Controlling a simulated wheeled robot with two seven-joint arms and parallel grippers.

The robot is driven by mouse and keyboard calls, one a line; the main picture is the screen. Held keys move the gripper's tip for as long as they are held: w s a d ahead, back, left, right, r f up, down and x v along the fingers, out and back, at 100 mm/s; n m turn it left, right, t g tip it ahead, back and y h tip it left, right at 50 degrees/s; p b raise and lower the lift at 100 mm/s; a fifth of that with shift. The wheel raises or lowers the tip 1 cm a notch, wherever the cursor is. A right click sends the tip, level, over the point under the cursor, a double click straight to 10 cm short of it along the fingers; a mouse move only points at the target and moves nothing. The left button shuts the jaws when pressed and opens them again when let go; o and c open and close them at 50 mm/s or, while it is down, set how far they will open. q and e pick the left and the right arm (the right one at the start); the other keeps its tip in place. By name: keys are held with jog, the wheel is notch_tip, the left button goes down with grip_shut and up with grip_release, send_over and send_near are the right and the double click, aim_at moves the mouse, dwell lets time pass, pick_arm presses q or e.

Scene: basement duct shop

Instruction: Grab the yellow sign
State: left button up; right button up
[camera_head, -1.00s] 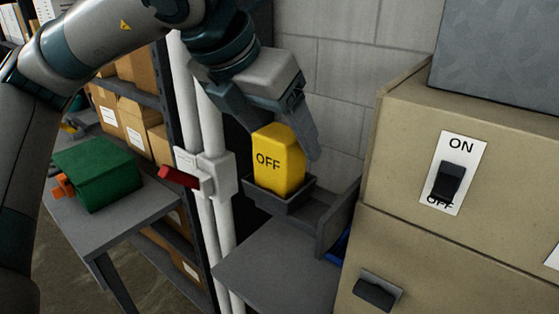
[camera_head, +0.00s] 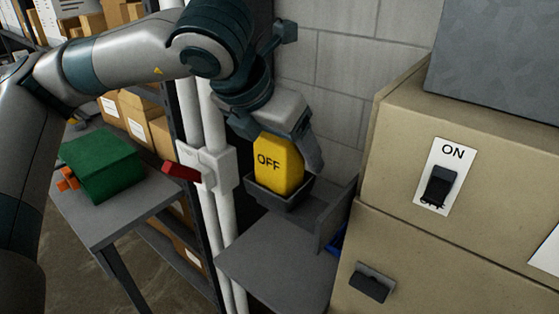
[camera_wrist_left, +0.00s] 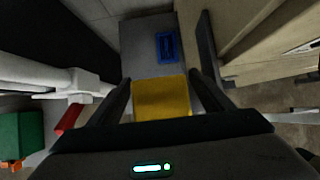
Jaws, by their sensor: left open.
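The yellow sign (camera_head: 280,164), a block marked OFF, stands upright in a small dark grey holder (camera_head: 277,197) in the head view. My left gripper (camera_head: 281,148) is just above and around the sign's top, with a finger showing along its right side. In the left wrist view the top of the sign (camera_wrist_left: 161,98) lies between the two open fingers, with small gaps at its sides. I cannot tell whether the fingers touch it. The right gripper is in neither view.
A beige cabinet (camera_head: 397,246) with an ON switch (camera_head: 439,186) stands close on the right. White pipes (camera_head: 207,115) and a red lever (camera_head: 181,171) are on the left. A green box (camera_head: 101,164) sits on a grey table. A blue item (camera_wrist_left: 168,46) lies behind the sign.

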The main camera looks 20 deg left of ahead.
pick_arm(q)
jog(key=c, duration=1.2)
jog(key=shift+o, duration=0.2)
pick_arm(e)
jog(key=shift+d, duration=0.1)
